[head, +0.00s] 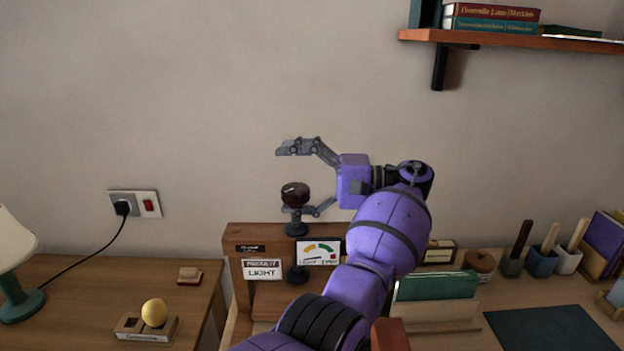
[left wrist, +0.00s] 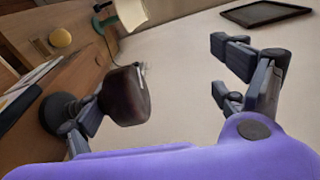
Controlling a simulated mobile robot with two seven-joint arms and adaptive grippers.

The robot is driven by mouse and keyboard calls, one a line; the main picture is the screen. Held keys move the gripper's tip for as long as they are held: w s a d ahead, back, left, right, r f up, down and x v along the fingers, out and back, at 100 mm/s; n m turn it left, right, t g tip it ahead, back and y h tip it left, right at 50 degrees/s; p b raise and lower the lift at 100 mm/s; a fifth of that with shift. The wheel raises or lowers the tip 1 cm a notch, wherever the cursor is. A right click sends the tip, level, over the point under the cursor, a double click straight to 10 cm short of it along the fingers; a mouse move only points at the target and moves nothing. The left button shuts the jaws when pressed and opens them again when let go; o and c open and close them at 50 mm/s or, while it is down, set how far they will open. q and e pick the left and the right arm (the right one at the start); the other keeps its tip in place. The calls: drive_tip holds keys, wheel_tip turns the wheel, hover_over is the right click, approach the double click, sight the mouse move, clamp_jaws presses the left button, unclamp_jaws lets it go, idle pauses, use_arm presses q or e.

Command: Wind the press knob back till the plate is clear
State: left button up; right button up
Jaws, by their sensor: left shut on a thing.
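The dark brown press knob (head: 295,192) stands on a black collar (head: 297,228) above the wooden press frame (head: 240,237). It also shows in the left wrist view (left wrist: 126,96). The plate is not clearly seen; my arm covers part of the press. My right gripper is out of view.
A yellow ball (head: 154,312) in a wooden holder, a lamp (head: 15,262) and a corded socket (head: 134,204) are at left. A shelf (head: 520,39) juts from the wall at upper right.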

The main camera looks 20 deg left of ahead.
sight(302, 188)
use_arm(q)
drive_tip(key=shift+d+r+b, duration=0.45)
drive_tip(key=shift+d+r, duration=0.35)
drive_tip(key=shift+d, duration=0.15)
drive_tip(key=shift+c, duration=0.6)
drive_tip(key=shift+w+d, duration=0.1)
drive_tip(key=shift+d, duration=0.25)
drive_tip(key=shift+c, duration=0.2)
drive_tip(key=shift+w+d+b, duration=0.15)
drive_tip(key=shift+d+b, duration=0.7)
drive_tip(key=shift+b, duration=0.4)
drive_tip(key=shift+c, duration=0.2)
drive_tip(key=shift+w+d+b, duration=0.1)
drive_tip(key=shift+d+b, duration=0.5)
drive_tip(key=shift+c, duration=0.4)
drive_tip(key=shift+d+b, duration=0.65)
drive_tip(key=c, duration=0.4)
drive_tip(key=d+b, duration=0.2)
drive_tip(key=b, duration=0.3)
drive_tip(key=shift+b, duration=0.3)
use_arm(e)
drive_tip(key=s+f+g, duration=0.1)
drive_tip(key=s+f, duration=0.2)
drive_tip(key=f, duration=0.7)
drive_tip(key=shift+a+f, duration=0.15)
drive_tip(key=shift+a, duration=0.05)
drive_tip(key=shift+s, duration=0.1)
